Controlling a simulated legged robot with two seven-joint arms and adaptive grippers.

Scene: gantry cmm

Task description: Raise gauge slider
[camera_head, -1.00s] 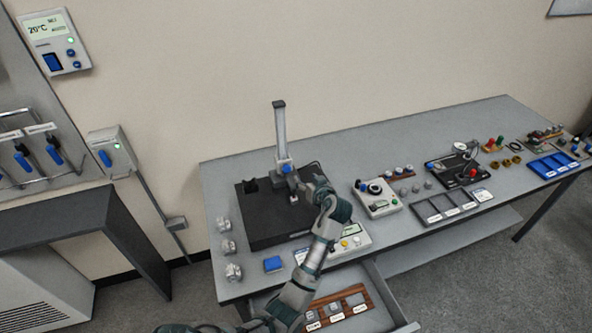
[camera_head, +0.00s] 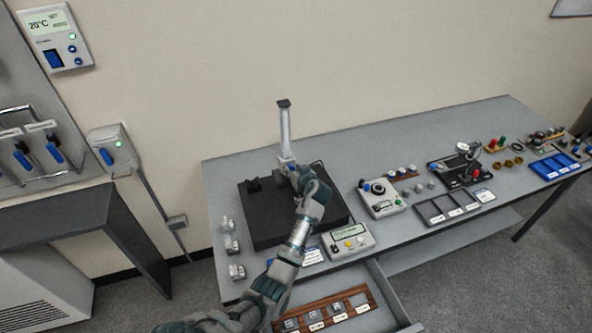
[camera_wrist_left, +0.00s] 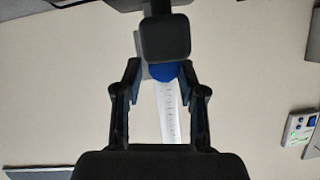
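The height gauge has an upright column (camera_head: 286,125) on a black base plate (camera_head: 265,222) at the table's left part. In the left wrist view its graduated scale (camera_wrist_left: 167,112) and a blue knob (camera_wrist_left: 164,72) on the slider show; a dark square block (camera_wrist_left: 165,37) partly covers the knob. My left gripper (camera_wrist_left: 160,80) is open, with one finger on each side of the knob. A narrow gap shows at the left finger; contact at the right finger is unclear. In the head view my left gripper (camera_head: 304,178) covers the slider. My right gripper is not in view.
A display box (camera_head: 348,242) stands just right of the base plate, and a control box (camera_head: 381,198) is beyond it. Metal pieces (camera_head: 232,246) line the left table edge. A drawer (camera_head: 376,290) stands open below, holding a wooden tray (camera_head: 338,307).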

